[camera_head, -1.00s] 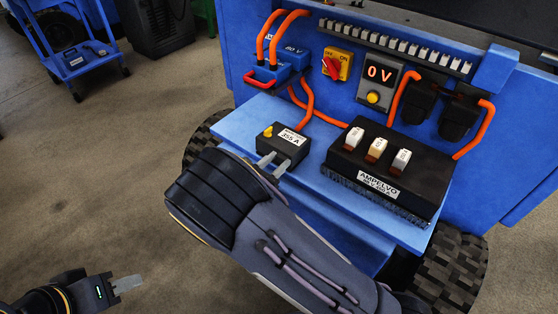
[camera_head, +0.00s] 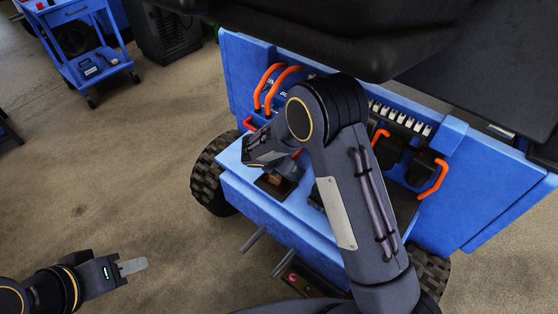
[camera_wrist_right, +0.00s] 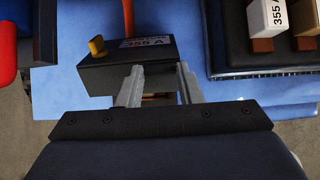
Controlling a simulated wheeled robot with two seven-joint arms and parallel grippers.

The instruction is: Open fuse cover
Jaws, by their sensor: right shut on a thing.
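In the head view, my right gripper (camera_head: 285,168) is over the blue shelf and my arm hides most of the cover. Below the gripper a dark base with a brown part (camera_head: 272,183) shows, so the cover looks lifted off it. My left gripper (camera_head: 132,266) is low at the left, away from the cabinet; its jaw gap cannot be made out.
The blue shelf (camera_head: 232,178) juts out from the blue cabinet. Orange cables (camera_head: 270,86) rise at its back. A black block with fuses marked 355 A (camera_wrist_right: 270,25) stands to the right. A blue trolley (camera_head: 95,68) stands far left.

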